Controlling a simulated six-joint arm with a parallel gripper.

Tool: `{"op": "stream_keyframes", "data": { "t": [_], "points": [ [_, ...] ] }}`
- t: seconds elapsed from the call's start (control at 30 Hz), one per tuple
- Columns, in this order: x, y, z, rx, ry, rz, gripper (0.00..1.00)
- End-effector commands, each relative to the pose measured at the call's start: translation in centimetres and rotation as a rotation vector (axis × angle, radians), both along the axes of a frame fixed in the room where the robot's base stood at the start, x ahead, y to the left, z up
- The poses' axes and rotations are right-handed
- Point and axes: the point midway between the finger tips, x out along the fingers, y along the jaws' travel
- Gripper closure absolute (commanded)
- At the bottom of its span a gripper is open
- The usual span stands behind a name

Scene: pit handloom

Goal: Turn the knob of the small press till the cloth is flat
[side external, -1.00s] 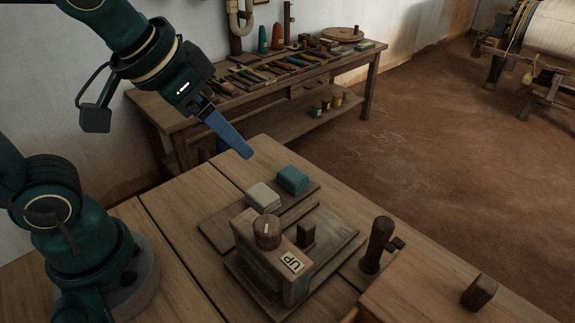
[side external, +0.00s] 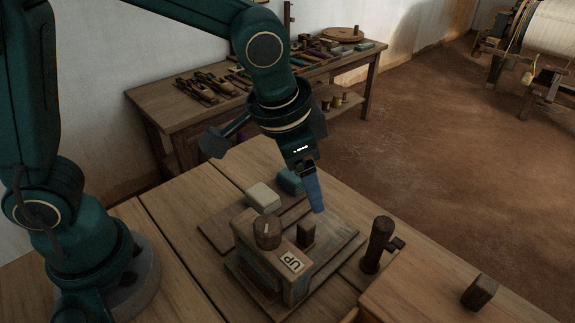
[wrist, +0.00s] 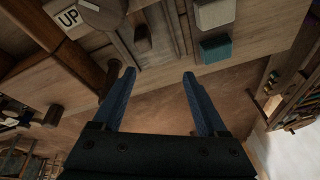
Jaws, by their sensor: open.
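The small press (side external: 272,262) stands on a wooden base on the table, with an "UP" label (side external: 292,262) on its top. Its round brown knob (side external: 267,230) has a pale mark on top; in the wrist view the knob (wrist: 104,14) is at the top edge, cut off by the frame. My gripper (side external: 318,208) is open and empty, with blue fingers, above and to the right of the knob and apart from it. In the wrist view my gripper (wrist: 159,73) has both fingers spread. I cannot make out any cloth under the press.
A small dark block (side external: 306,234) stands beside the press. Pale (side external: 263,196) and teal (side external: 290,181) folded pieces lie on a board behind. A dark post with a side handle (side external: 377,247) stands right. A tool bench (side external: 170,118) is along the wall.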

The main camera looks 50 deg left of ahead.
Motion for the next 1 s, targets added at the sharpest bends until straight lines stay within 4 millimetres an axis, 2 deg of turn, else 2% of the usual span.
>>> {"op": "stream_keyframes", "data": {
  "t": [0.17,0.53,0.6,1.0],
  "points": [
    [-1.2,-1.9,-2.8,0.037,0.073,-0.072,0.25],
    [-0.9,-1.5,-9.3,0.035,0.069,-0.060,0.25],
    [0.6,-1.5,-9.0,0.031,0.062,-0.056,0.25],
    [6.4,-1.5,-8.9,0.031,0.061,-0.058,0.25]
  ]
}}
